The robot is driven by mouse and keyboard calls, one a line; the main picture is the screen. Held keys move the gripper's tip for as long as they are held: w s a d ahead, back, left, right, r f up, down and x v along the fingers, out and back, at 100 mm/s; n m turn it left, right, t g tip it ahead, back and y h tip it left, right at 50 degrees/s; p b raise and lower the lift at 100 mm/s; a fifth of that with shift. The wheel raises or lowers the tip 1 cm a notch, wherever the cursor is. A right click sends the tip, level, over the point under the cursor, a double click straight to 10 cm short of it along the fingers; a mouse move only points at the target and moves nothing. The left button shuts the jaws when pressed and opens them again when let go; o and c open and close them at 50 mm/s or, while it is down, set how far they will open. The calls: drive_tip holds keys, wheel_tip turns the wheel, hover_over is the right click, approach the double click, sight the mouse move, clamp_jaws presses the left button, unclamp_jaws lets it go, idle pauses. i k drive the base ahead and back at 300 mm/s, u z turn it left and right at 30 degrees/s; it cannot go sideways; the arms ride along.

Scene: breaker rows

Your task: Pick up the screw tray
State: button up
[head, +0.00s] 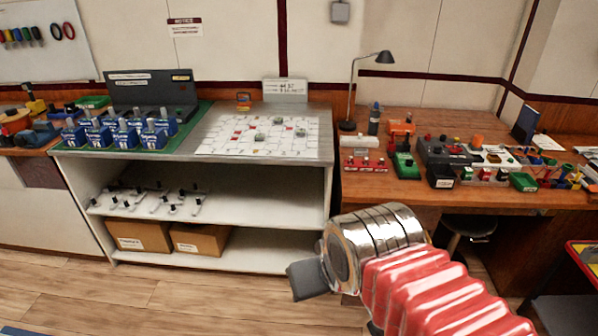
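I cannot tell for sure which item is the screw tray. A small black bin (440,177) with a pale label stands at the front of the wooden bench on the right. A small green bin (524,182) stands farther right on that bench. Another green tray (93,102) lies at the back left, behind the blue units. My gripper (308,281) is at the lower middle, in front of the shelf unit and away from all of these. Only a dark grey part of it shows past the metal wrist, so its opening is hidden.
The grey-topped shelf unit (325,160) holds several blue breaker units (115,136) and a white diagram sheet (262,135). Cardboard boxes (200,240) sit on its bottom shelf. A black lamp (348,126) and a crowded wooden bench (470,196) stand right. Floor at lower left is clear.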

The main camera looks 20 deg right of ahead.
sight(366, 166)
drive_tip(key=z, duration=1.25)
